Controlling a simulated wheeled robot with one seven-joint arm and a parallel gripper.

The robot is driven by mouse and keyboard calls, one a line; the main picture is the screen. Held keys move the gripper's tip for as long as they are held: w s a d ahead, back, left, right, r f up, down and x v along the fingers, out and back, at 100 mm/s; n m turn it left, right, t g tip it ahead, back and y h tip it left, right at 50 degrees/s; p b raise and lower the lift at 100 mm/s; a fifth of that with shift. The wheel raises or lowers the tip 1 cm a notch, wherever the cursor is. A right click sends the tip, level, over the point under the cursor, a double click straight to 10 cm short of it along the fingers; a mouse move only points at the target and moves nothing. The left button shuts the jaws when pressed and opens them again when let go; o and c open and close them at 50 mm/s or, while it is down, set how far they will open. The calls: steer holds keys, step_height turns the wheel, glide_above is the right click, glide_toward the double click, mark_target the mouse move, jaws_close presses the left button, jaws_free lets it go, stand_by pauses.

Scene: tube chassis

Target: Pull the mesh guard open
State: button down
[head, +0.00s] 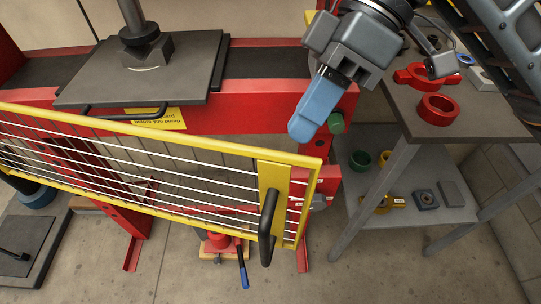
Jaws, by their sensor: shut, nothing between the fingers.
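The mesh guard (160,151) is a yellow frame with thin pale bars, slanting across the left and middle of the head view in front of a red press frame. Its right end has a wide yellow upright with a black bar handle (267,228). My gripper (300,131) has blue fingers that are shut and empty. It is above and to the right of the handle, apart from it, near the right end of the red beam. Whether the guard stands fully closed is hard to tell from this view.
The red press beam (268,98) carries a dark plate (148,72) with a black handle. A grey workbench (437,122) with red rings stands at right, its lower shelf holding small parts. A jack with a blue-handled lever (243,268) sits below the guard. Floor at front right is clear.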

mark_target(267, 182)
steer(key=b+x, duration=0.1)
steer(key=x, duration=0.8)
steer(key=shift+s+a+f, duration=0.1)
steer(key=shift+a+f, duration=0.05)
steer(key=shift+f, duration=0.1)
